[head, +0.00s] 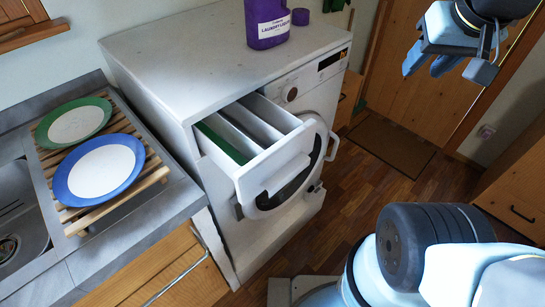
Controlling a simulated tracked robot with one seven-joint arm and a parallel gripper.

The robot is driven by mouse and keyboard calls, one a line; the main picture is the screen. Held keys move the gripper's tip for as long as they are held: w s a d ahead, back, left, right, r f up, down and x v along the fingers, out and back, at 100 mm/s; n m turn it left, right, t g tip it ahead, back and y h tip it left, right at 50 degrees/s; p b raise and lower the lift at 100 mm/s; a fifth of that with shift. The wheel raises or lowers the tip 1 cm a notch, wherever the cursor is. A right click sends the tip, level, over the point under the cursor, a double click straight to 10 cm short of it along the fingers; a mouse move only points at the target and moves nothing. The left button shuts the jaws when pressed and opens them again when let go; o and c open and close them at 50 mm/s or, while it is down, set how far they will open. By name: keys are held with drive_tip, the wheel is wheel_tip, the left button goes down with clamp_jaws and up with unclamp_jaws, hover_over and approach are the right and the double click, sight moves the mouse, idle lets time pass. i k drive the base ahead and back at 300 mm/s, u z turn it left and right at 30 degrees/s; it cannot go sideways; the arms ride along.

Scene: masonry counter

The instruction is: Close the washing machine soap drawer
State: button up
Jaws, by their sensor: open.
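The white soap drawer (275,163) is pulled out of the upper left front of the washing machine (177,60). Its open compartments show from above, one with a green inner part. The round door of the machine is below and partly behind the drawer. My gripper (455,68) is at the upper right, raised, open and empty. It is well apart from the drawer, to its right.
A purple laundry liquid bottle (267,22) and a purple cap (300,16) stand on the machine top. At left, a green-rimmed plate (76,123) and a blue-rimmed plate (99,170) lie on a wooden rack by the sink (17,215). Wooden floor (365,190) is clear before the machine.

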sight(261, 145)
drive_tip(key=u, duration=0.05)
drive_tip(key=i, duration=0.15)
drive_tip(key=u, duration=2.7)
drive_tip(key=k, duration=0.5)
drive_tip(key=z, duration=1.15)
drive_tip(key=i, duration=0.55)
drive_tip(key=u, duration=0.15)
